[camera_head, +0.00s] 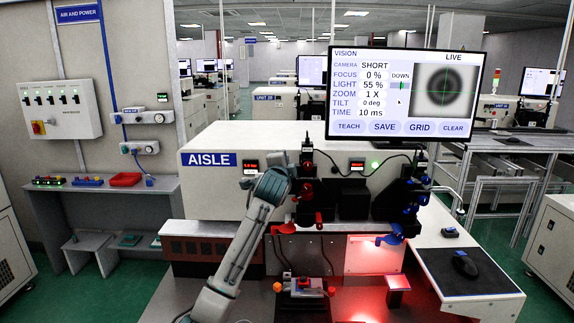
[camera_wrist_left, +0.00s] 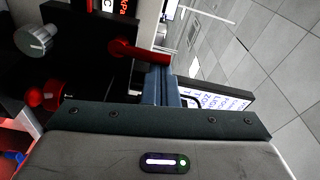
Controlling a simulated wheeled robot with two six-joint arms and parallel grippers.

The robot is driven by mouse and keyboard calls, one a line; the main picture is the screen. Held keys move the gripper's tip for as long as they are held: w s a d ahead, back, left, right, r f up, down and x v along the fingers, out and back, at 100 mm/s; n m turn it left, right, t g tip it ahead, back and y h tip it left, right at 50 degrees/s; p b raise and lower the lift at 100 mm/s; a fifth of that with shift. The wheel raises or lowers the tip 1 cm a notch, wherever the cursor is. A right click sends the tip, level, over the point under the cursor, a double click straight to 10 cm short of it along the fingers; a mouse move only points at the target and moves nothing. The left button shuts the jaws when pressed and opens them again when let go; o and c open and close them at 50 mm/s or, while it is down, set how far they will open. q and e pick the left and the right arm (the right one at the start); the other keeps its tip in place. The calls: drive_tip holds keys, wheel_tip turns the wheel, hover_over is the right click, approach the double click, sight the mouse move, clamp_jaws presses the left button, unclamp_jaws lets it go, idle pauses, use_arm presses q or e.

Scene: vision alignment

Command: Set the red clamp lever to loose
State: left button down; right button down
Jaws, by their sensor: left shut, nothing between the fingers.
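The red clamp lever (camera_wrist_left: 137,51) shows in the left wrist view on a dark block, its end close beside my left fingers. I cannot tell whether they touch. My left gripper (camera_wrist_left: 160,85) is shut and empty. A red knob (camera_wrist_left: 48,95) and a silver knob (camera_wrist_left: 36,40) lie left of the lever in the wrist view. My right gripper is in neither view.
A similar blue-fitted column with a blue lever (camera_head: 391,238) stands to the right. The monitor (camera_head: 405,95) hangs above. A small fixture (camera_head: 302,290) sits in front, and a mouse (camera_head: 465,265) lies on a mat at right.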

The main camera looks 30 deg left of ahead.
use_arm(q)
drive_tip(key=a+n+b, duration=0.1)
drive_tip(key=n+b, duration=0.2)
drive_tip(key=n, duration=0.1)
drive_tip(key=s+a+f+n+y+b, duration=0.1)
drive_tip(key=n+b, duration=0.2)
drive_tip(key=n, duration=0.1)
drive_tip(key=s+a+n+b, duration=0.1)
drive_tip(key=a+n+b, duration=0.1)
drive_tip(key=n+b, duration=0.2)
drive_tip(key=shift+s+f+t+y, duration=0.2)
drive_tip(key=shift+t+y, duration=0.1)
drive_tip(key=shift+y, duration=0.1)
